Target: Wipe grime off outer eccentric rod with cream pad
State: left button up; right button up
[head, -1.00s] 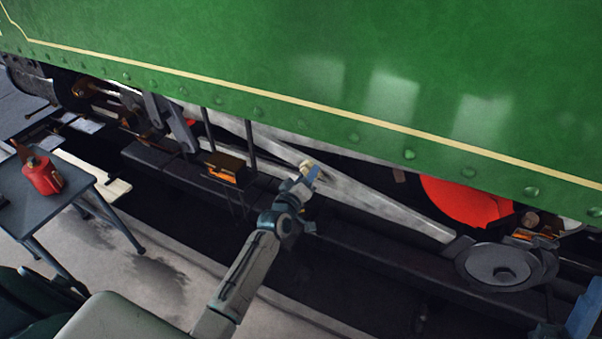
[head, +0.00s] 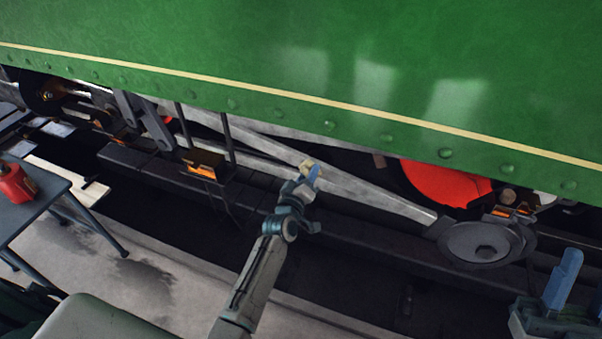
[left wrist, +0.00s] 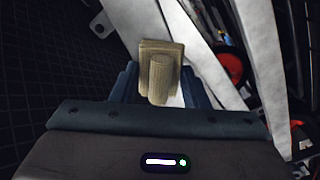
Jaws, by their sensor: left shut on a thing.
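My left gripper (head: 313,181) is shut on the cream pad (head: 306,166). Long pale grey rods run under the green side sheet; the pad is at the lower rod (head: 370,197), which I take as the outer eccentric rod. It slopes down to the right. I cannot tell whether the pad touches it, and I cannot make out grime on it.
The green side sheet (head: 200,50) overhangs the rods. A red wheel part (head: 440,183) and a round grey disc (head: 485,243) lie to the right. A red can (head: 14,184) stands on a table at left.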

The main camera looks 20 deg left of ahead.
pick_arm(q)
jog(key=shift+d+f, duration=0.1)
jog(key=shift+d, duration=0.5)
jog(key=s, duration=0.6)
jog(key=shift+b, duration=0.3)
jog(key=shift+s+a, duration=0.1)
jog(key=shift+s+b, duration=0.3)
jog(key=shift+s, duration=1.15)
